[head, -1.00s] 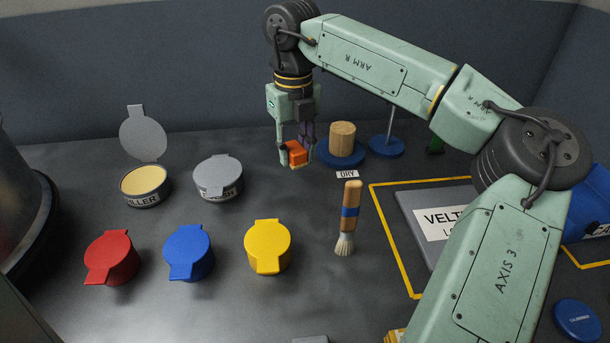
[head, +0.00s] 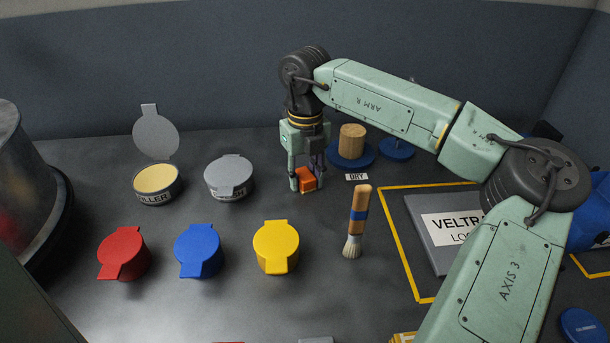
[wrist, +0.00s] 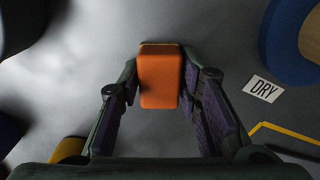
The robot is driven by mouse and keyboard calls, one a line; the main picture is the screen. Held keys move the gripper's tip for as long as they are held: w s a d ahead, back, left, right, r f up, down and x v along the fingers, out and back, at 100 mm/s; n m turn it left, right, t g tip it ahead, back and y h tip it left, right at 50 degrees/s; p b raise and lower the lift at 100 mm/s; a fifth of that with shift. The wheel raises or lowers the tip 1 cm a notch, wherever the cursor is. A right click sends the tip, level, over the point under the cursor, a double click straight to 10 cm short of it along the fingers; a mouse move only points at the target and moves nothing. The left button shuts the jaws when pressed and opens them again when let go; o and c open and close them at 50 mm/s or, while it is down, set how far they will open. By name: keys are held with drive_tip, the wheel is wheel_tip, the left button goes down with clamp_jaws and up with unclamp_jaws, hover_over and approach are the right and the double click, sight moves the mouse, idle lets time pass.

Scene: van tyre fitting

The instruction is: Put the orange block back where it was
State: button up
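The orange block (head: 306,180) is between the fingers of my gripper (head: 307,184), low over the grey worktop to the left of the DRY label. In the wrist view the orange block (wrist: 160,76) sits between the two fingertips (wrist: 160,80), which close against its left and right sides. My gripper is shut on it. Whether the block's underside touches the worktop, I cannot tell.
A wooden cylinder (head: 352,138) on a blue base stands behind the DRY label (head: 357,177). A brush (head: 358,222) is to the right front. Grey pot (head: 229,178), open filler tin (head: 156,184), and red (head: 122,255), blue (head: 199,252) and yellow (head: 276,247) lidded pots stand left and in front.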

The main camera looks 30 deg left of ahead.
sight(304, 174)
drive_tip(key=o, duration=0.3)
drive_tip(key=shift+r, duration=0.1)
wheel_tip(304, 174, up, 12)
drive_tip(key=shift+r+b, duration=0.1)
drive_tip(key=shift+b, duration=0.45)
idle(1.4)
